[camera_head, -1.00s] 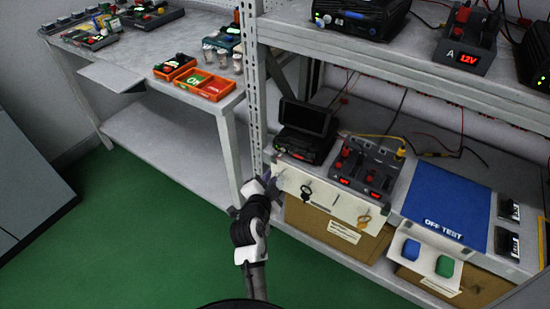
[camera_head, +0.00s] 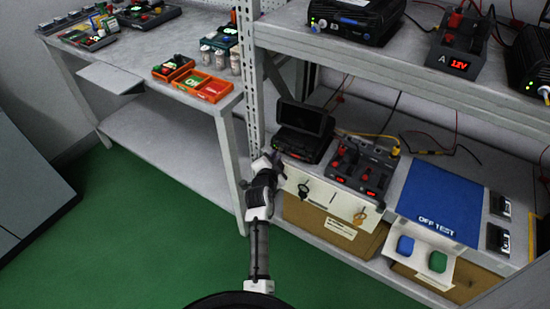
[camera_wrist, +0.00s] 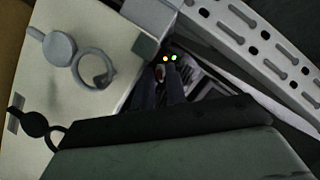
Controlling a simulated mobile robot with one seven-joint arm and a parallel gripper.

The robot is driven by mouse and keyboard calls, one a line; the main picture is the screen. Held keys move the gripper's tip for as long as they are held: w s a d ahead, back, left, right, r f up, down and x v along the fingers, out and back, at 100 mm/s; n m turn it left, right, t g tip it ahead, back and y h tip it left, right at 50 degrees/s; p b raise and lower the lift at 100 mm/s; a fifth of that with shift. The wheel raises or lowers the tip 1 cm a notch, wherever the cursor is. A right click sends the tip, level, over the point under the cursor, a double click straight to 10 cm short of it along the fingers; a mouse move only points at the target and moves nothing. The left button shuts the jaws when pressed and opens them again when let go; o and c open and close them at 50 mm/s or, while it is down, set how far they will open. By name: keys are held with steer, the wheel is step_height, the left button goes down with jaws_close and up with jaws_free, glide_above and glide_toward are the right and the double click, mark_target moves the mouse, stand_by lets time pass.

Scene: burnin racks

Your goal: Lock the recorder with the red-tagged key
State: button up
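The recorder, a dark unit with a raised screen (camera_head: 305,118), stands at the left end of the lower shelf beside the upright post. My gripper (camera_head: 277,165) is at its front left corner, by the white panel's left end. In the wrist view the dark fingers (camera_wrist: 160,92) point towards a yellow and a green light (camera_wrist: 169,58). A small red spot shows near the fingertips; I cannot tell whether it is a key tag or whether anything is held. A black key (camera_head: 303,190) and a brass-coloured key (camera_head: 360,217) hang on the white panel (camera_head: 330,198).
The perforated post (camera_head: 254,80) stands close left of my gripper. A twin-bay unit with red knobs (camera_head: 362,170) is right of the recorder. A blue mat (camera_head: 440,203) lies further right. Cardboard boxes (camera_head: 320,225) stand below. The green floor at left is clear.

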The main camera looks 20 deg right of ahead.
steer(key=shift+c, duration=0.4)
jaws_close()
steer(key=shift+n, duration=0.3)
steer(key=n+g+h+b, duration=0.1)
steer(key=n+g, duration=0.1)
steer(key=n, duration=0.2)
steer(key=n+g+h+b, duration=0.2)
steer(key=n, duration=0.1)
steer(key=w+n+g+h+b, duration=0.1)
steer(key=n+g+h+b, duration=0.1)
steer(key=n, duration=0.2)
steer(key=shift+a+n, duration=0.3)
steer(key=shift+a, duration=0.1)
steer(key=shift+h, duration=0.3)
